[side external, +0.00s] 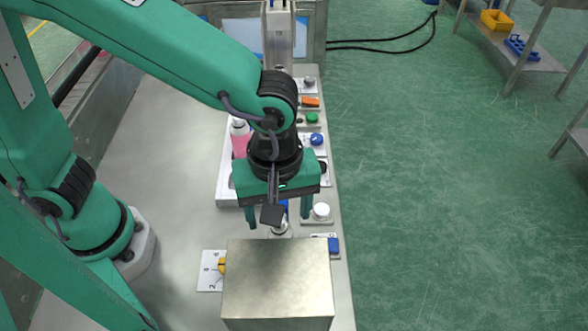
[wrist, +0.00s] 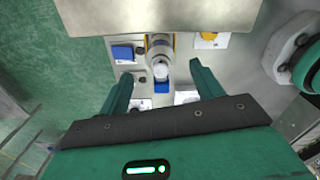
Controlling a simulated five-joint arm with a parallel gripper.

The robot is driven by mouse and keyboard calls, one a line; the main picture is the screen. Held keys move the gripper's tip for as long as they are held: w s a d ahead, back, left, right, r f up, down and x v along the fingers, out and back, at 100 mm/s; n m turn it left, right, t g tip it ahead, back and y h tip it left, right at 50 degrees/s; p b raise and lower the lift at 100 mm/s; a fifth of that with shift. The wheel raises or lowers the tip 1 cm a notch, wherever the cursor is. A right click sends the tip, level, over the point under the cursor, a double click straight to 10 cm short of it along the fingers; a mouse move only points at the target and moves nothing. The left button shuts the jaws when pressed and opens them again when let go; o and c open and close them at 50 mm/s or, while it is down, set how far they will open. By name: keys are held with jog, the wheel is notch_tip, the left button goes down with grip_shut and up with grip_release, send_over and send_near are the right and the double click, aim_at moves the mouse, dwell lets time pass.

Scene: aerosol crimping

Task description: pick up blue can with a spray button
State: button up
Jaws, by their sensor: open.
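My gripper (side external: 279,214) is open, pointing down over the bench near the grey metal box. In the wrist view its two fingers (wrist: 162,78) are spread, with nothing gripped. A can-like part with a silver top (wrist: 161,68) shows between and just beyond the fingertips, apart from both. A small blue patch (wrist: 162,87) lies beside that top. In the side view a silver top (side external: 280,227) and a blue patch (side external: 284,203) show between the fingers, partly hidden by my wrist. I cannot tell whether the blue patch belongs to the can. No spray button is clear.
The metal box (side external: 277,280) stands close in front of my gripper. A blue square button (wrist: 122,53) and a white round knob (side external: 321,210) are beside the fingers. A pink bottle (side external: 240,142) stands behind left. Several coloured buttons line the right edge. The bench's left side is bare.

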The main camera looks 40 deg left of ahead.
aim_at(280, 235)
jog(key=shift+a+f, duration=0.1)
jog(key=shift+f, duration=3.8)
jog(key=c, duration=1.2)
